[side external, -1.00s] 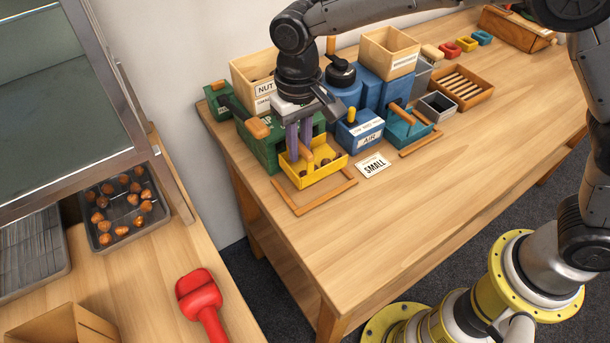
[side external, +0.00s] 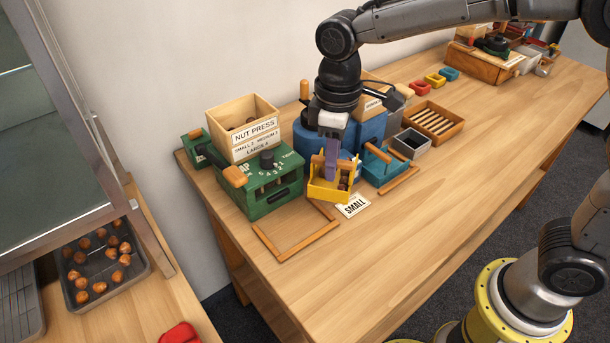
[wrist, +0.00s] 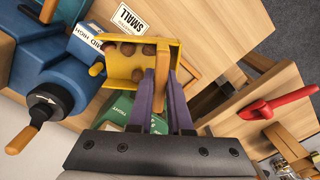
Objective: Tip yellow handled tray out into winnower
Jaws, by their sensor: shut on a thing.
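The yellow handled tray (side external: 331,193) hangs level or nearly so in my gripper (side external: 332,172), in front of the blue machine. Several brown nuts lie in it, clearest in the wrist view, where the yellow tray (wrist: 112,66) shows beyond my fingers. My gripper (wrist: 160,105) is shut on the tray's upright wooden handle (wrist: 161,72), one purple finger on each side. The blue machine (side external: 312,137), apparently the winnower, stands right behind the tray and is partly hidden by my arm. In the wrist view, the blue machine (wrist: 60,75) has a crank and lies left of the tray.
The green nut press (side external: 262,185), with a wooden hopper (side external: 241,125), stands left of the tray. An empty wooden frame (side external: 296,240) and a SMALL card (side external: 353,205) lie in front. A teal handled tray (side external: 386,168) stands close at right. The table's front is clear.

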